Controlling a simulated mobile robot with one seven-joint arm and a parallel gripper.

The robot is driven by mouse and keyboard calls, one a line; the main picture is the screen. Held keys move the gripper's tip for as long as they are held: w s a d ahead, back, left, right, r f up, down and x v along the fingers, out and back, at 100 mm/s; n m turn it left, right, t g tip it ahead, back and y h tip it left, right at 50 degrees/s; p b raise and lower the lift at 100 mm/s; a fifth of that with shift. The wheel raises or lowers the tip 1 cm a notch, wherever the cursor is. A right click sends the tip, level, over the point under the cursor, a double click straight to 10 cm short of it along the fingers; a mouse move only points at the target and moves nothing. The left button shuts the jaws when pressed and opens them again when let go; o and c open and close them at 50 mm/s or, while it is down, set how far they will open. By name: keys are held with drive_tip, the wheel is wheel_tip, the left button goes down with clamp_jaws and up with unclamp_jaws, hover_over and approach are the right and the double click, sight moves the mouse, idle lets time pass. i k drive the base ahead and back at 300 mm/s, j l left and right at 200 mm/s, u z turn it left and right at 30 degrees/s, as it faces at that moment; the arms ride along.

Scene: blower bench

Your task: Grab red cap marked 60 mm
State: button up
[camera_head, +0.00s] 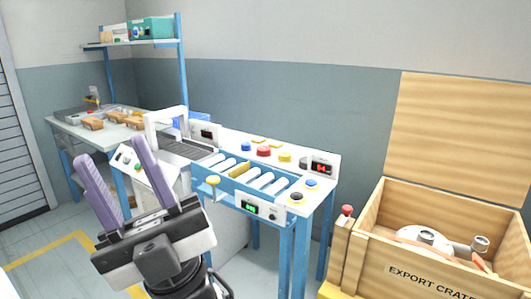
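My gripper (110,152) has two purple fingers spread wide apart and pointing up in the picture. It is open with nothing between the fingers. It shows at the lower left, in front of the bench and well left of the red cap, not touching it.
A white arch-shaped machine (165,117) stands left. An open wooden crate (420,268) stands right; a red knob (347,210) is beside it.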

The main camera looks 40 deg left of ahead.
sight(262, 151)
drive_tip(key=i+j, duration=0.1)
drive_tip(key=j, duration=0.35)
drive_tip(key=j+u, duration=0.15)
drive_tip(key=j, duration=0.25)
drive_tip(key=i+j, duration=0.15)
drive_tip(key=j, duration=0.3)
drive_tip(key=i+j+u, duration=0.15)
drive_tip(key=j, duration=0.25)
drive_tip(key=i+j, duration=0.1)
drive_tip(key=j, duration=0.35)
drive_tip(key=i+j+u, duration=0.15)
drive_tip(key=j, duration=0.25)
drive_tip(key=i+j, duration=0.15)
drive_tip(key=j, duration=0.25)
drive_tip(key=i+j+u, duration=0.1)
drive_tip(key=i, duration=0.9)
